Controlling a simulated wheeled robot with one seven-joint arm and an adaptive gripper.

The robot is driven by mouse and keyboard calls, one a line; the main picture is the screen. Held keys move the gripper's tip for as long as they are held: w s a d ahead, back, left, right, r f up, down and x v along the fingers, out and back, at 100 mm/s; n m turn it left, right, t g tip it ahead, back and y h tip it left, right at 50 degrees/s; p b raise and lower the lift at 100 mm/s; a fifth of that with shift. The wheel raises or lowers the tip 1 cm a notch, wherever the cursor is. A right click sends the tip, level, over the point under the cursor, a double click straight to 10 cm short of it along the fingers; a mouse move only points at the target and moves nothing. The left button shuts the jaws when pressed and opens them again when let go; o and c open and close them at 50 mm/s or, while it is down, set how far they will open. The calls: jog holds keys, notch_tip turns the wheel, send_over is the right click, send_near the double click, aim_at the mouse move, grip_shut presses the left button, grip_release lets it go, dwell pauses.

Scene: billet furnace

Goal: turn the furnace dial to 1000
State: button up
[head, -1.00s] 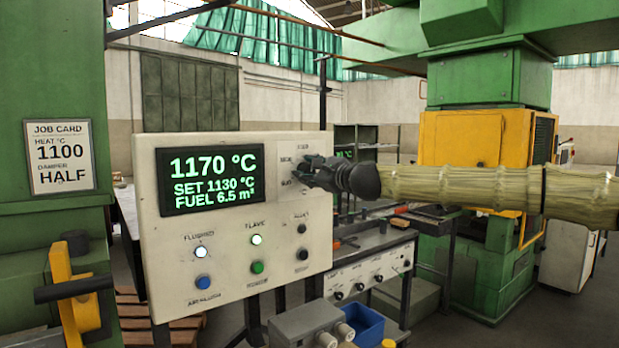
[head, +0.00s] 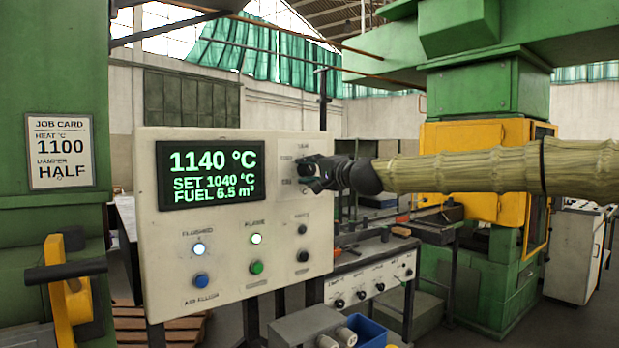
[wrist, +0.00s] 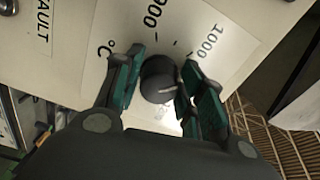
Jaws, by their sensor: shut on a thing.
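The furnace dial (wrist: 159,80) is a round dark knob with a pale pointer line, on a white plate with printed numbers, "1000" among them, in the wrist view. My gripper (wrist: 160,88) has its green-padded fingers on either side of the dial, shut on it. In the head view my gripper (head: 318,172) is at the panel's right part and hides the dial. The display (head: 210,172) on the control panel (head: 165,260) reads 1140 °C, SET 1040 °C, FUEL 6.5 m³.
A job card (head: 59,150) on the green column at left reads HEAT 1100, DAMPER HALF. White and green lamps, with blue, green and black buttons (head: 257,267), sit below the display. A low bench with knobs (head: 370,284) stands right of the panel.

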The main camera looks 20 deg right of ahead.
jog(key=shift+f+n+b, duration=0.1)
jog(key=shift+n+b, duration=0.75)
jog(key=shift+n, duration=1.15)
jog(key=o, duration=1)
jog(key=shift+d, duration=0.1)
jog(key=v, duration=1.2)
